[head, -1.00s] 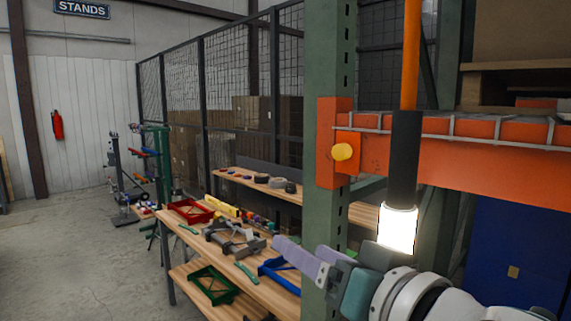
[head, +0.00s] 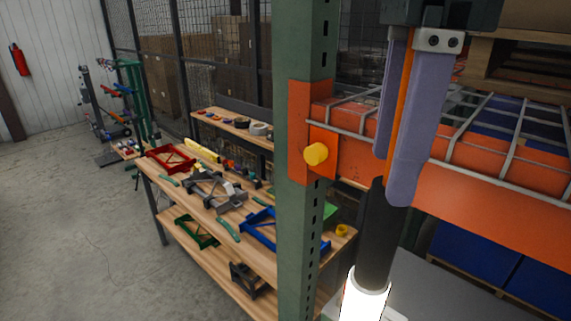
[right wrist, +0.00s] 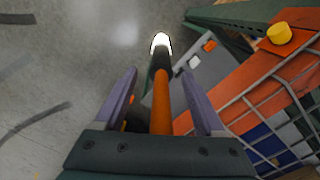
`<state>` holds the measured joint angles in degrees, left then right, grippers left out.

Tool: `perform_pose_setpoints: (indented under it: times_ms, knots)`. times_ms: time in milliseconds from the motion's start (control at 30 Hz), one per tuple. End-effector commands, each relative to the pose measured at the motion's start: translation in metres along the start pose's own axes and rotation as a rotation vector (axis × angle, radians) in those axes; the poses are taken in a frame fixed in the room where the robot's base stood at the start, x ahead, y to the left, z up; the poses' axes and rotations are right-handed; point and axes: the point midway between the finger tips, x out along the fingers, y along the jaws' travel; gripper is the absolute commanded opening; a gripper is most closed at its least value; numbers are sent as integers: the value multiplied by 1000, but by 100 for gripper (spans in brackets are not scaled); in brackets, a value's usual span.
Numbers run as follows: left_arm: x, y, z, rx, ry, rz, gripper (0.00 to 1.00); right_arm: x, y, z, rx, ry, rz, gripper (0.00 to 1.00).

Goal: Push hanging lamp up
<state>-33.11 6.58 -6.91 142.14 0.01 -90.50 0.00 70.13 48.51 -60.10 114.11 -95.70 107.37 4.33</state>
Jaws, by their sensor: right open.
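The hanging lamp has an orange cord, a black socket (head: 378,240) and a glowing white bulb (head: 363,300) at its lower end. It hangs tilted in the head view, in front of the orange rack beam. My right gripper (head: 391,178) points down from above, its purple fingers on either side of the orange cord, just above the socket. In the right wrist view, the cord (right wrist: 161,105) runs between the open fingers (right wrist: 161,72), with space on both sides. The bulb (right wrist: 161,42) glows beyond them. My left gripper is not in view.
A green rack post (head: 300,215) with a yellow knob (head: 316,154) stands left of the lamp. The orange beam (head: 475,170) and wire decking are close on the right. A wooden workbench (head: 255,258) with tools stands behind the post. Open floor (head: 80,225) lies at left.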

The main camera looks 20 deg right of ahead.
Motion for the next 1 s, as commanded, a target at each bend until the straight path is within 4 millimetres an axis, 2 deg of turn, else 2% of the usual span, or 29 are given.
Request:
perform_pose_setpoints:
  times_ms: [133,233,500,700,1000]
  knots:
    - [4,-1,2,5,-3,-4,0,4,-5,-8,12,26,-17,72]
    - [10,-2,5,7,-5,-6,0,15,-4,-7,12,24,-14,72]
    - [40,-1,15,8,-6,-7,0,68,-4,-8,12,23,-11,72]
    - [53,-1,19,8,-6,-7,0,94,-4,-8,12,22,-11,72]
    - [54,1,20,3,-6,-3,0,100,-5,-8,12,20,-12,72]
